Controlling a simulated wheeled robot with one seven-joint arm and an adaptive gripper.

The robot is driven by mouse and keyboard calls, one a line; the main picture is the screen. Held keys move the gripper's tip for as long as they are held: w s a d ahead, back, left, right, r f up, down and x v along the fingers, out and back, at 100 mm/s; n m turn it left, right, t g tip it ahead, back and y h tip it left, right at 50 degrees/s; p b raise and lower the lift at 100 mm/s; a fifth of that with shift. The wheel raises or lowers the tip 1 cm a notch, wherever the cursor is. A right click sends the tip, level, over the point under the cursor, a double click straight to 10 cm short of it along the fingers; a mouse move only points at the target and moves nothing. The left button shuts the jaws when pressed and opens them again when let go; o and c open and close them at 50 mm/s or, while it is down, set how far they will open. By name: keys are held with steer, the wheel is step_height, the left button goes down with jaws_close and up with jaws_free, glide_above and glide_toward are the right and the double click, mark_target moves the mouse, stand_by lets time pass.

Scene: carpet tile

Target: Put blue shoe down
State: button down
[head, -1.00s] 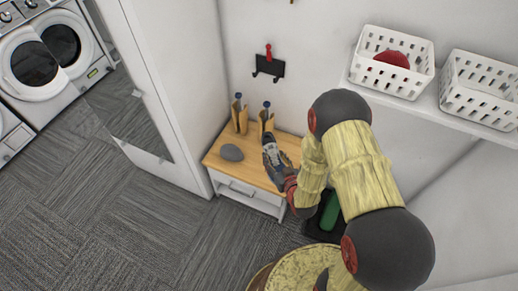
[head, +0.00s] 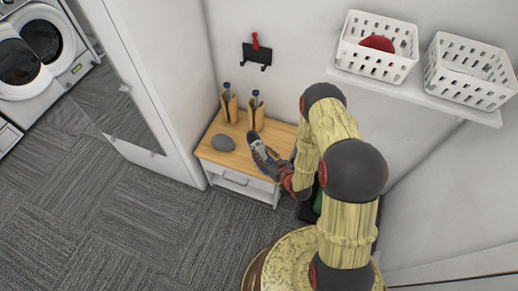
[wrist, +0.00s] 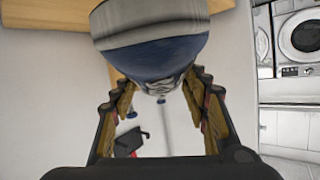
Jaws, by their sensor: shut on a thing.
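The blue shoe (head: 262,154), grey and dark blue, is over the front right part of the wooden top of a small white cabinet (head: 216,156). My gripper (head: 284,174) is shut on its near end. In the wrist view the shoe (wrist: 152,50) fills the top, with my gripper's fingers (wrist: 160,84) on either side of it. I cannot tell whether its sole touches the wooden top.
A grey stone-like lump (head: 222,143) lies left on the cabinet top. Two tan upright things with blue knobs (head: 229,105) (head: 255,114) stand at its back. A shelf with white baskets (head: 376,62) is upper right. A white door (head: 138,90) is left.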

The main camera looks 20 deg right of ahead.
mark_target(262, 151)
steer(key=w, duration=0.1)
steer(key=w+f, duration=0.1)
steer(key=w+d+f+b, duration=0.1)
steer(key=w, duration=0.1)
steer(key=w+f, duration=0.1)
steer(key=w+f+b, duration=0.1)
steer(key=f, duration=0.1)
steer(key=w+f+b, duration=0.1)
steer(key=w+f, duration=0.1)
steer(key=shift+w+d+f, duration=0.1)
steer(key=shift+d, duration=0.3)
steer(key=f+b, duration=0.1)
steer(key=f, duration=0.1)
steer(key=f+b, duration=0.1)
steer(key=shift+w+f, duration=0.2)
steer(key=shift+f, duration=0.15)
steer(key=shift+r, duration=0.15)
steer(key=c, duration=0.9)
jaws_free()
